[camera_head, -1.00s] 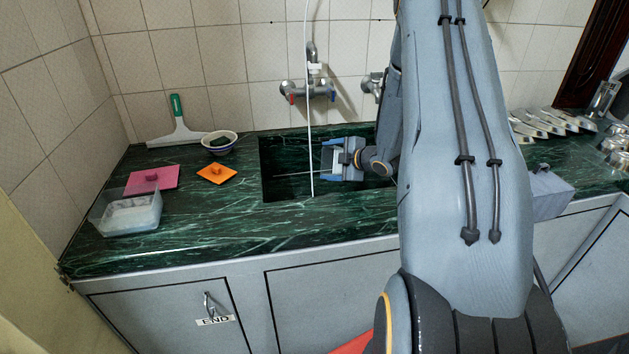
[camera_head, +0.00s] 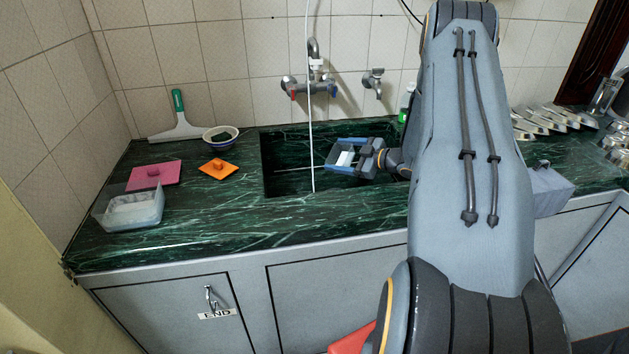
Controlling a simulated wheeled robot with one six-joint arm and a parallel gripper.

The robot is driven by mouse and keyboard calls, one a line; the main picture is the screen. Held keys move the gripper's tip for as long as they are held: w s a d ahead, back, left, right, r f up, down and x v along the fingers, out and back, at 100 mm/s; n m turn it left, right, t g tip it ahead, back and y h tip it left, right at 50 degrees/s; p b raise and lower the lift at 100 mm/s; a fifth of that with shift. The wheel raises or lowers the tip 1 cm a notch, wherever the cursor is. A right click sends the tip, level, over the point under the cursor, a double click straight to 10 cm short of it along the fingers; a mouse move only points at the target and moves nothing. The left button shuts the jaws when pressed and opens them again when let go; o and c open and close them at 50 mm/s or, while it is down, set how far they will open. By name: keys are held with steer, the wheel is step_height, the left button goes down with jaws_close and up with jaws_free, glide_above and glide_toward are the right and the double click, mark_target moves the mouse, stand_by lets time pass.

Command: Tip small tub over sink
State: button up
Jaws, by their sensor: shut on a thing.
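My gripper (camera_head: 352,158) reaches in from the right over the right part of the sink (camera_head: 285,180). Its blue-tipped fingers are shut on a small pale tub (camera_head: 345,158). The tub shows between the fingers and looks tilted, with part of it hidden by the gripper; I cannot tell whether anything is in it. The sink is a dark green marble basin set in the counter. A thin white hose hangs down in front of it from the tap area.
A mixer tap (camera_head: 312,85) and a small tap (camera_head: 373,82) are on the wall behind. A green bottle (camera_head: 405,105) stands behind my arm.

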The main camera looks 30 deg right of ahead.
mark_target(352, 144)
steer(key=shift+d+f+b, duration=0.4)
steer(key=shift+d+f, duration=0.05)
steer(key=shift+f, duration=0.2)
steer(key=d+r+m+y, duration=0.1)
steer(key=d+r, duration=0.1)
steer(key=d+r+m+t+y, duration=0.1)
steer(key=d+r+m, duration=0.1)
steer(key=shift+r, duration=0.4)
steer(key=shift+d+r+m+t+b, duration=0.35)
steer(key=shift+d+r+m+t, duration=0.3)
steer(key=shift+r+m, duration=0.25)
